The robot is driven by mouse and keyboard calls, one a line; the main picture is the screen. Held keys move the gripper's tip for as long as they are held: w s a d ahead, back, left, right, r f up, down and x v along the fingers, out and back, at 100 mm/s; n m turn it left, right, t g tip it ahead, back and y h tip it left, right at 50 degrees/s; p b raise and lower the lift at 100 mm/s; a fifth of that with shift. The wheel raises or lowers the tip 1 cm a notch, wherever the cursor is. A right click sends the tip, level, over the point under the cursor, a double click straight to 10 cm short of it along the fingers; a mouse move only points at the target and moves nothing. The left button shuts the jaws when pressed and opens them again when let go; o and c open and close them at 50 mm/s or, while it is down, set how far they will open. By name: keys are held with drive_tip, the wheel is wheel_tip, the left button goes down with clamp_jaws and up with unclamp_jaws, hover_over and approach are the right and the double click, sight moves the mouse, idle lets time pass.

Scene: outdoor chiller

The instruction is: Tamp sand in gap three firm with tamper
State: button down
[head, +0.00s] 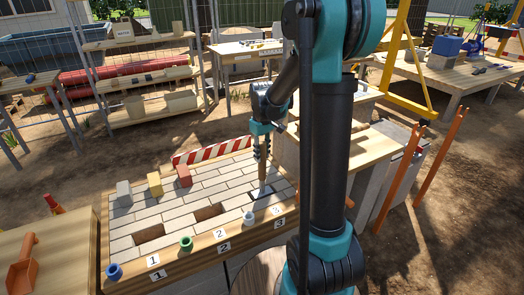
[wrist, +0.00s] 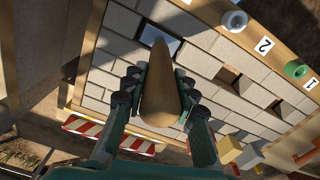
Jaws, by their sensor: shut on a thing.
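My gripper (head: 262,152) is shut on the tamper (head: 263,172), a wooden shaft pointing down. In the wrist view the tamper (wrist: 158,95) lies between the fingers (wrist: 158,92), its lower end pointing at gap three. Gap three (head: 277,194) is a dark-edged opening at the right of the paved bench, near the labels marked 3. The tamper's foot is at this gap; I cannot tell whether it presses on the sand. The sand's surface is mostly hidden.
Gap one (head: 148,233) and gap two (head: 208,212) are open in the paving. Blue (head: 113,271), green (head: 186,243) and white (head: 249,217) rings line the front edge. Grey (head: 124,194), yellow (head: 154,185) and red (head: 184,175) blocks stand behind. A striped barrier (head: 212,150) edges the back.

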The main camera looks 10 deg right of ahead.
sight(262, 143)
drive_tip(key=shift+f, duration=0.1)
idle(1.3)
drive_tip(key=shift+f, duration=0.1)
wheel_tip(262, 143, down, 4)
drive_tip(key=shift+w+f, duration=0.1)
drive_tip(key=shift+f, duration=0.1)
wheel_tip(262, 143, up, 10)
drive_tip(key=shift+r, duration=0.2)
drive_tip(key=d, duration=1.3)
idle(0.3)
idle(1.0)
